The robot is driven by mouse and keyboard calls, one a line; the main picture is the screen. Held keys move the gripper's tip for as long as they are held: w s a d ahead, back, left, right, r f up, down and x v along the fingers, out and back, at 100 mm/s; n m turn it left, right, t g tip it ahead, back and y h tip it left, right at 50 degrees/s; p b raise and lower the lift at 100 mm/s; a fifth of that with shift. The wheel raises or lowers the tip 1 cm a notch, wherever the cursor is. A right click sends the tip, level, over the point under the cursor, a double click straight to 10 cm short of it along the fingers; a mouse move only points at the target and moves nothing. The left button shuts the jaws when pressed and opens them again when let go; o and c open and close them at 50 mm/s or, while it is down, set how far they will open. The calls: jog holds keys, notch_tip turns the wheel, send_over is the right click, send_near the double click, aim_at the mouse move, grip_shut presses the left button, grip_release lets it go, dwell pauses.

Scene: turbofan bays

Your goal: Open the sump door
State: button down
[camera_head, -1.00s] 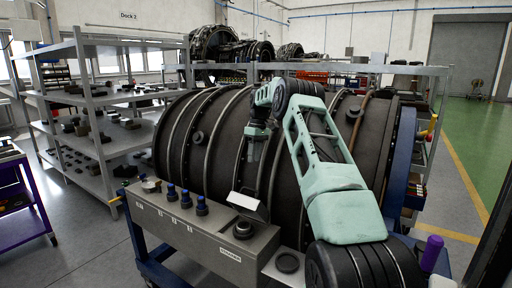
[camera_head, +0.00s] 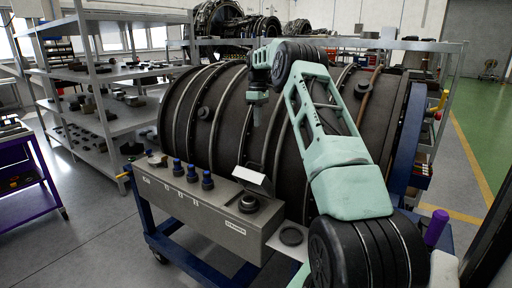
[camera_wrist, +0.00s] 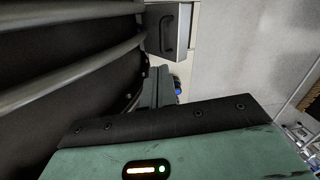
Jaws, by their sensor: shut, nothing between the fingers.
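My gripper (camera_head: 256,122) is shut and empty. It hangs pointing down in front of the dark engine casing (camera_head: 222,120), above the grey trolley box. A small tilted pale-topped plate (camera_head: 252,178) stands on that box behind a round dark fitting (camera_head: 248,203). I cannot tell for sure whether this plate is the sump door. The gripper is well above it and apart from it. In the wrist view, a grey panel with a dark handle (camera_wrist: 168,32) shows at the top, beside the casing. My gripper's green body fills the bottom of that view.
The grey box (camera_head: 205,212) carries several blue-capped fittings (camera_head: 192,173) and sits on a blue trolley frame (camera_head: 190,258). Shelving (camera_head: 105,110) stands at the left. The floor at front left is clear.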

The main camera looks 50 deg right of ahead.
jog(key=a+f+n+h+b, duration=0.3)
jog(key=a+n+h, duration=0.1)
jog(key=a+n, duration=0.3)
jog(key=n+t+h+b, duration=0.1)
jog(key=n+h, duration=0.1)
jog(key=n, duration=0.7)
send_over(247, 179)
notch_tip(247, 179, down, 10)
jog(key=shift+f, duration=0.1)
jog(key=d, duration=0.1)
jog(key=d+f+p, duration=0.1)
jog(key=d, duration=0.1)
jog(key=shift+w+f, duration=0.15)
jog(key=shift+w+d+f, duration=0.1)
jog(key=shift+d+f, duration=0.15)
jog(key=shift+d, duration=0.35)
jog(key=shift+p, duration=0.3)
